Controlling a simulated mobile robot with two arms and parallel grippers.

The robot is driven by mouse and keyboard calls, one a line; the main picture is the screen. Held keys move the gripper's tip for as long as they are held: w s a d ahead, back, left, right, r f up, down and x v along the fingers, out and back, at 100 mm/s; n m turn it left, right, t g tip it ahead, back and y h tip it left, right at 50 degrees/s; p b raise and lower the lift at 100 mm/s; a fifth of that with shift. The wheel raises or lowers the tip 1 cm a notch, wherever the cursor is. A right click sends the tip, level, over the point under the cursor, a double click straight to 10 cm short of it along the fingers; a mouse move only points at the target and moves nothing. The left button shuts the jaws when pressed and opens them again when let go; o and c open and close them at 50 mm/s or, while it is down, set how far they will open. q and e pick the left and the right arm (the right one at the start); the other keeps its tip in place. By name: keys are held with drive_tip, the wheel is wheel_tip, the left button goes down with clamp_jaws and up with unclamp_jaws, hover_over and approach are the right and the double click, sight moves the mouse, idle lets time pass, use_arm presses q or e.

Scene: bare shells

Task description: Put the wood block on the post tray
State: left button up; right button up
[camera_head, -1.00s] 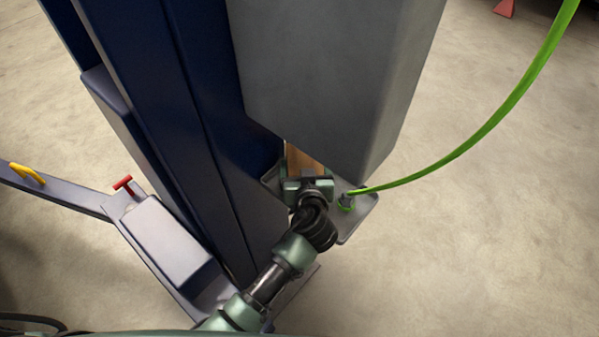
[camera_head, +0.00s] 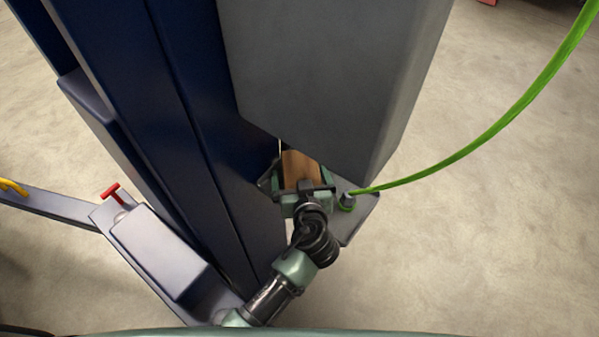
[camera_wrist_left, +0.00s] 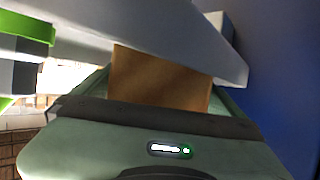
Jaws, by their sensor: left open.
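The wood block (camera_head: 301,168) is brown and shows below the big grey box, in front of the blue post (camera_head: 185,130). The post tray (camera_head: 356,219) is a grey plate at the post's side, partly hidden by the box and my arm. My left gripper (camera_head: 297,172) is open, its fingers on either side of the block. In the left wrist view the block (camera_wrist_left: 160,78) stands between the spread fingers, its upper part hidden by a pale grey edge. The block's underside is hidden, so I cannot tell whether it rests on the tray. My right gripper is out of view.
The large grey box (camera_head: 330,75) hangs close above the gripper. A green cable (camera_head: 470,147) runs from a fitting on the tray to the upper right. A blue-grey base with a red handle (camera_head: 112,193) lies at lower left. Floor at right is clear.

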use_arm(q)
drive_tip(key=p+v, duration=0.2)
drive_tip(key=v, duration=0.8)
drive_tip(key=shift+s+d+r, duration=0.2)
drive_tip(key=shift+s, duration=0.35)
drive_tip(key=shift+d, duration=0.1)
